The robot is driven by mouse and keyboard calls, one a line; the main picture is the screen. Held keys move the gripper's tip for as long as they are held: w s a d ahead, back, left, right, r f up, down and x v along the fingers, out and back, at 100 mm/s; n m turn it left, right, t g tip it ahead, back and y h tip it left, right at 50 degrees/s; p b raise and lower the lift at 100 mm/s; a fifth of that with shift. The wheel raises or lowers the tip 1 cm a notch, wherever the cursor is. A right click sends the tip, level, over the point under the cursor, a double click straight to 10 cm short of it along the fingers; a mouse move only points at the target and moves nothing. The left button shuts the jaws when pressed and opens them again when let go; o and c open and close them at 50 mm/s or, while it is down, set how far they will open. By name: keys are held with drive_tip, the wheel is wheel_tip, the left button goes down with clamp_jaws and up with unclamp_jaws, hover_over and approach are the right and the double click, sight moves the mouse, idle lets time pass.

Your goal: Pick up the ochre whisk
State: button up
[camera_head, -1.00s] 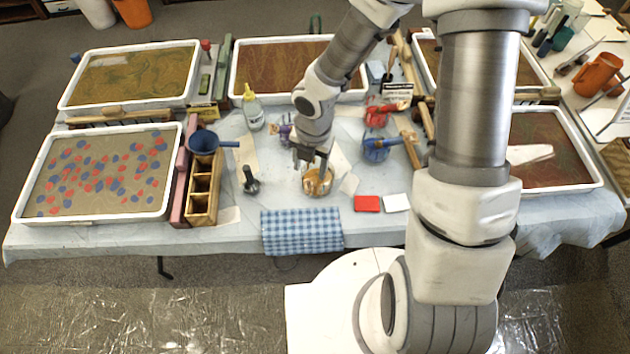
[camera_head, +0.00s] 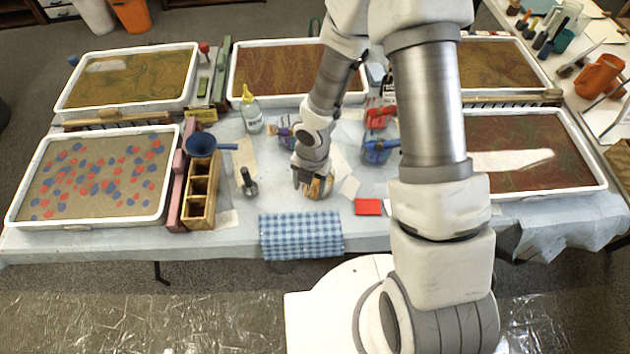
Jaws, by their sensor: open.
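A small glass jar (camera_head: 324,194) with ochre colour in it stands on the table, near its middle and behind the checked cloth. My gripper (camera_head: 306,186) is over the left side of this jar and covers part of it. The jaws are open and point down. I cannot make out the ochre whisk apart from the jar and my gripper; it is likely hidden behind them. Whether the fingers touch anything is too small to tell.
A dark-handled tool (camera_head: 248,182) stands left of the jar. Jars with blue (camera_head: 376,152) and red (camera_head: 380,112) stand behind right. A checked cloth (camera_head: 300,236) hangs at the front edge.

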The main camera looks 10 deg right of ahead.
clamp_jaws()
